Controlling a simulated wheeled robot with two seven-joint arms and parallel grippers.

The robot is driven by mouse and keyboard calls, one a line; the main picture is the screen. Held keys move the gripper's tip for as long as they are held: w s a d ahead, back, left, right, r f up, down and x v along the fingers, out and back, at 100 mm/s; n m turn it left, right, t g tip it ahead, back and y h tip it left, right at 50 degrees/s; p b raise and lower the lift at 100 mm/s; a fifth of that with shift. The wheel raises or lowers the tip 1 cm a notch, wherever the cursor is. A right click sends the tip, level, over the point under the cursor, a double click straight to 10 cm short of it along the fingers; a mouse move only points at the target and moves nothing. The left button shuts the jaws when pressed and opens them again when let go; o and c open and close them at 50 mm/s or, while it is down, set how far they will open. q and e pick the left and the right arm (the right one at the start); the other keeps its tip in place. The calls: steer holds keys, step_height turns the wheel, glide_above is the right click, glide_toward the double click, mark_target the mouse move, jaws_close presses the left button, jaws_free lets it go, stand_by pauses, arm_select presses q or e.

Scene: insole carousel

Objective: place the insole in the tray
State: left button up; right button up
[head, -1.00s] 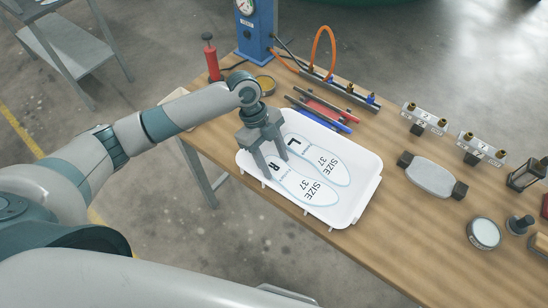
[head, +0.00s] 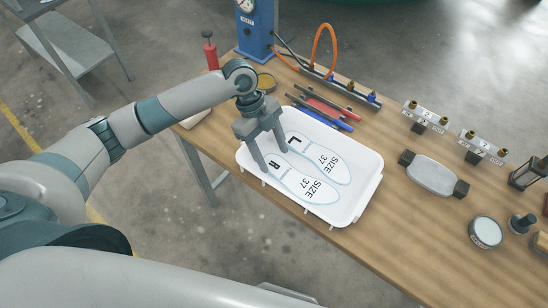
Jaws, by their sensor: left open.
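The white tray (head: 347,215) lies on the wooden bench in the middle of the head view. Two pale, blue-edged insole shapes lie side by side in it. The one marked L, size 37 (head: 327,163) is on the far side, and the one marked R, size 37 (head: 311,188) is on the near side. I cannot tell whether these are loose insoles or printed outlines. My left gripper (head: 274,160) points down over the tray's left end, at the heel end of the shapes. Its fingers are apart, with nothing seen between them. My right gripper is out of view.
Several pens or tools (head: 322,112) lie just behind the tray. A blue gauge stand (head: 258,30), a red pump-like tool (head: 210,52) and an orange hose (head: 322,42) stand farther back. A grey block with dark ends (head: 431,176) and a round tin (head: 485,232) are to the right.

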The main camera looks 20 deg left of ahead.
arm_select(q)
steer(key=b+v, duration=0.2)
steer(key=v, duration=0.7)
steer(key=shift+a+r, duration=0.2)
steer(key=shift+r, duration=0.1)
